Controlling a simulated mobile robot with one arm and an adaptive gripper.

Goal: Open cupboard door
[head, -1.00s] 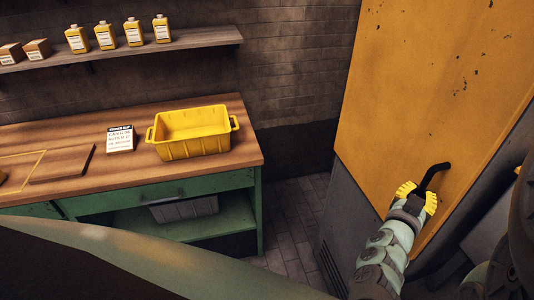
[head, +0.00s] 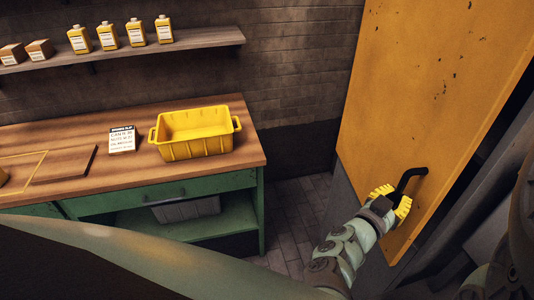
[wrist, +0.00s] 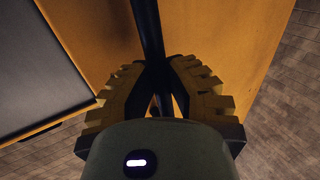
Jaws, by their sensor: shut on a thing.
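The cupboard door (head: 420,90) is a large yellow, chipped panel at the right of the head view. Its black bar handle (head: 411,176) sticks out near the lower edge. My gripper (head: 392,199) is shut on the handle, its yellow ridged fingers on either side of the bar. In the wrist view the handle (wrist: 148,30) runs down between the fingers of my gripper (wrist: 160,85), with the yellow door behind. The door stands ajar, with a dark gap along its right edge in the head view.
A green workbench with a wooden top (head: 110,184) stands at the left, holding a yellow crate (head: 197,148) and a printed card (head: 122,140). A shelf (head: 120,48) above it holds bottles and boxes. Tiled floor (head: 300,215) is free between bench and cupboard.

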